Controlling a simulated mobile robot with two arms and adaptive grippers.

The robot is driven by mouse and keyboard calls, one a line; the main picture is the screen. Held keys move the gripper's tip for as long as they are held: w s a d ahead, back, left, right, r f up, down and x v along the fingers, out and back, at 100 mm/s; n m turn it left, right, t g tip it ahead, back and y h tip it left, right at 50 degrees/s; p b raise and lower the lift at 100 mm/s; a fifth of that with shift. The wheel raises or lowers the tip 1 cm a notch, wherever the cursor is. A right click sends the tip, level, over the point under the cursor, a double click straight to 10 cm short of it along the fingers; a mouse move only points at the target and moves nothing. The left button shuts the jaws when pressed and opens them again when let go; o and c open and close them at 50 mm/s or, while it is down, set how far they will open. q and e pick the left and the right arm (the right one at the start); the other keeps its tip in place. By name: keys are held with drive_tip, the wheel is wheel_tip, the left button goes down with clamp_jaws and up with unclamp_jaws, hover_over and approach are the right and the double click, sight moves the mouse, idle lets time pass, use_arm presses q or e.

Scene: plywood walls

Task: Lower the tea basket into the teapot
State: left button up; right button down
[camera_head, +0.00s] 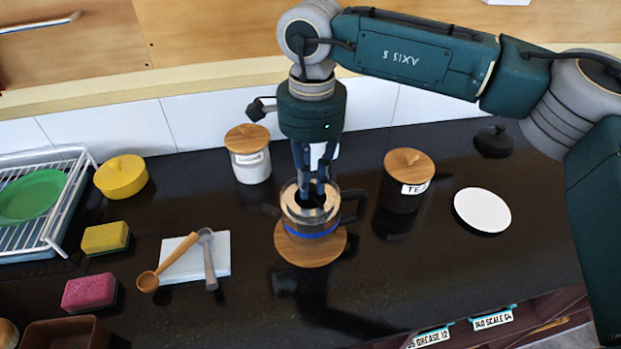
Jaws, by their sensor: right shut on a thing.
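The teapot (312,229), a clear glass pot with a blue band and a dark handle on its right, stands on a round wooden trivet (309,251). My right gripper (316,195) points straight down over the teapot's mouth, its fingertips at about the rim. It is shut on the tea basket, which is mostly hidden by the fingers and the rim. A pale ring shows at the pot's mouth around a dark centre; I cannot tell how deep the basket sits. My left gripper is not in view.
A white canister (250,166) stands behind left, and a dark tea canister (403,198) with wooden lid stands right of the teapot. A white disc (482,210) lies further right. Spoons on a white tile (222,254), sponges and a dish rack (62,213) are left.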

drive_tip(key=shift+f, duration=0.35)
drive_tip(key=c, duration=1.6)
unclamp_jaws()
drive_tip(key=shift+o, duration=0.6)
drive_tip(key=shift+o, duration=1.4)
drive_tip(key=shift+r, duration=0.1)
drive_tip(key=shift+r+p, duration=2.4)
drive_tip(key=shift+r, duration=2.05)
